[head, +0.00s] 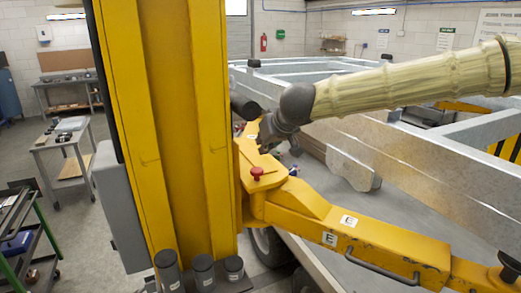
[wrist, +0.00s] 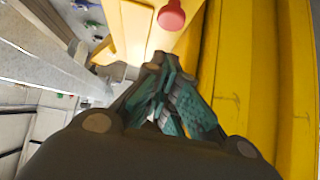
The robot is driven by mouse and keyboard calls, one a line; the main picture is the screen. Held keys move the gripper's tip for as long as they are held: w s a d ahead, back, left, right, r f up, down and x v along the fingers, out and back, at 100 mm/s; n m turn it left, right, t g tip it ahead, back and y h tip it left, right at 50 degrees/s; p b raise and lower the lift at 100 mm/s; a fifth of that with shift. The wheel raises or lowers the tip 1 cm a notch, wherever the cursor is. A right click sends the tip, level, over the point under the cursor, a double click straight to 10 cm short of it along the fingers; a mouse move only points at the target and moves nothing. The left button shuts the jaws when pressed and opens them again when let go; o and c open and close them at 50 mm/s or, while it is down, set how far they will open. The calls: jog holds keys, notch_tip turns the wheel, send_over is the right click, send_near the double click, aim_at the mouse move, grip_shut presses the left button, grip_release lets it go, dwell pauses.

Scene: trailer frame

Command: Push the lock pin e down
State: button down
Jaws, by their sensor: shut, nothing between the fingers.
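The lock pin e, with a red knob (head: 257,172), stands on the yellow arm bracket (head: 275,183) beside the yellow column. In the wrist view its round red head (wrist: 171,17) shows at the top, beyond my fingertips. My gripper (head: 265,147) is above and behind the knob in the head view, close to the column. In the wrist view my gripper (wrist: 160,62) has its teal-padded fingers drawn together with nothing held. The fingertips look apart from the knob. How far the pin stands out of the bracket is hard to tell.
The tall yellow column (head: 165,120) stands close to my gripper on the left. A yellow arm (head: 380,240) with E labels runs to the lower right. A grey metal trailer frame (head: 400,165) lies behind it. Workbenches (head: 65,140) stand at the far left.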

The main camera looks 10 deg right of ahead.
jog(key=b+v, duration=0.1)
jog(key=v, duration=0.5)
dwell(0.3)
jog(key=s+d+f+m+g+h+b, duration=0.1)
jog(key=s+d+f+g+h+b, duration=0.2)
jog(key=f, duration=2.1)
jog(key=s+f+m+b, duration=0.15)
jog(key=s+f, duration=0.35)
jog(key=f, duration=1.8)
jog(key=s+d+f+g+b, duration=0.2)
jog(key=s+d+f+b, duration=0.15)
jog(key=s+f, duration=1.35)
jog(key=s+d+f+g+b, duration=0.1)
jog(key=s+d+f+g, duration=0.1)
jog(key=s+f, duration=0.4)
jog(key=s+d+f+m+g+b, duration=0.1)
jog(key=s+f, duration=0.5)
jog(key=s, duration=0.6)
jog(key=shift+s+d+f+g, duration=0.3)
jog(key=shift+s+d+g, duration=0.1)
jog(key=shift+d, duration=0.45)
jog(key=shift+w+m, duration=0.1)
jog(key=shift+m, duration=0.15)
